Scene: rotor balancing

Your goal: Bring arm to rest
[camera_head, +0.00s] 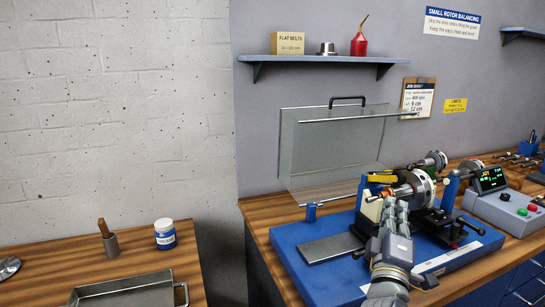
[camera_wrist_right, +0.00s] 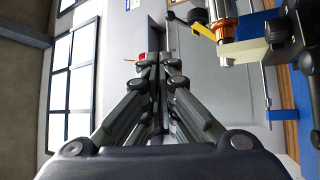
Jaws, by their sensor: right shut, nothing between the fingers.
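My right gripper (camera_head: 396,206) reaches up from the bottom of the head view, in front of the balancing machine (camera_head: 290,236) with its blue base. Its fingers are shut and empty, also in the right wrist view (camera_wrist_right: 161,62). The rotor (camera_head: 400,190), with a copper-coloured part, sits in the machine just behind the fingertips and is partly hidden by them. In the right wrist view the rotor (camera_wrist_right: 226,22) lies to the right of the fingers, with a visible gap. My left gripper is not in view.
A clear guard (camera_head: 330,150) stands open behind the machine. A control box (camera_head: 500,207) with a lit display stands to the right. A metal tray (camera_head: 125,290), a white-and-blue jar (camera_head: 165,236) and a brush holder (camera_head: 111,245) are on the left bench. A shelf (camera_head: 320,59) hangs above.

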